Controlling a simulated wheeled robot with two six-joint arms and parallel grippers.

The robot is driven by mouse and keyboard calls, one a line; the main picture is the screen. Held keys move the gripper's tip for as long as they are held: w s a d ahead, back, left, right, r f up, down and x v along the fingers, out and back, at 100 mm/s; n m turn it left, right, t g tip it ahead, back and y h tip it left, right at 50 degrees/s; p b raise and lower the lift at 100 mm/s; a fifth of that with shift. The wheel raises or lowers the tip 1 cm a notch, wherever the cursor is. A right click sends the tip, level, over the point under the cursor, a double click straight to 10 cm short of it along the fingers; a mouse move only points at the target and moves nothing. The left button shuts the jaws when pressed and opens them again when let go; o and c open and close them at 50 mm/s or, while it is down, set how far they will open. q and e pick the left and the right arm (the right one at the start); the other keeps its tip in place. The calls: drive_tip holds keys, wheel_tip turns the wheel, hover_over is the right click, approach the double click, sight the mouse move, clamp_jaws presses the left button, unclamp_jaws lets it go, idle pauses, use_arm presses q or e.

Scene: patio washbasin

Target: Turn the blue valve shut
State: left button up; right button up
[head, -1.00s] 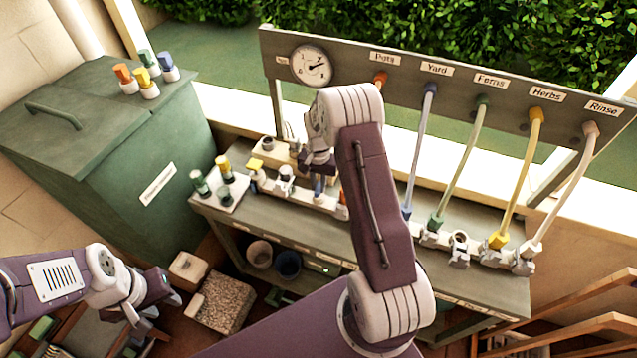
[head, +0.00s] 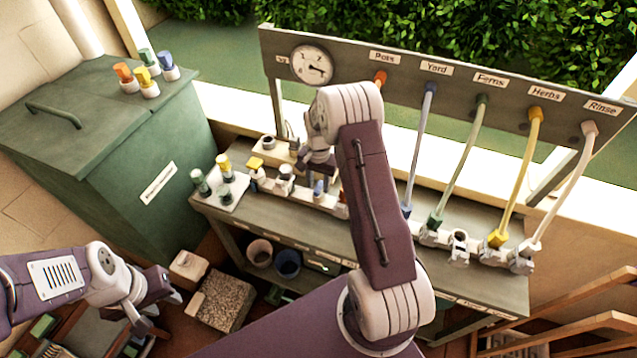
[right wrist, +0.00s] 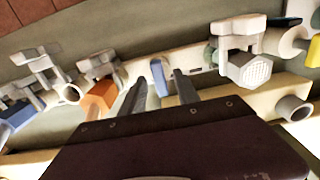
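The blue valve handle (head: 318,188) is on the white manifold on the bench, just below my right gripper (head: 320,172). In the right wrist view the blue handle (right wrist: 159,77) lies between and beyond the two fingertips of the right gripper (right wrist: 158,84), with a gap on each side. It runs across the line of the manifold there. The right gripper is open and looks empty. My left gripper (head: 158,310) is open and empty at the lower left, far from the valve. The pressure gauge (head: 311,65) has its needle pointing right and slightly down.
An orange part (right wrist: 101,96) and a grey-white valve knob (right wrist: 243,66) flank the blue handle. A yellow handle (head: 256,163) is further left on the bench. Hoses, including the Yard hose (head: 417,150), rise to the labelled board. A green bin (head: 150,150) stands left.

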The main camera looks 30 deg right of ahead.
sight(318, 186)
wheel_tip(318, 186, up, 9)
drive_tip(key=shift+b, duration=0.4)
idle(0.4)
drive_tip(key=s+a+r+n, duration=0.2)
drive_tip(key=s+a+r, duration=0.35)
drive_tip(key=a, duration=0.25)
drive_tip(key=s+a+f+n, duration=0.1)
drive_tip(key=s+f+n, duration=0.1)
drive_tip(key=s+n, duration=0.2)
drive_tip(key=s+a+f+n+t, duration=0.1)
drive_tip(key=s+a+f+n, duration=0.1)
drive_tip(key=s, duration=0.7)
drive_tip(key=shift+a+f+n, duration=0.2)
drive_tip(key=shift+f+n, duration=0.5)
drive_tip(key=shift+n, duration=0.2)
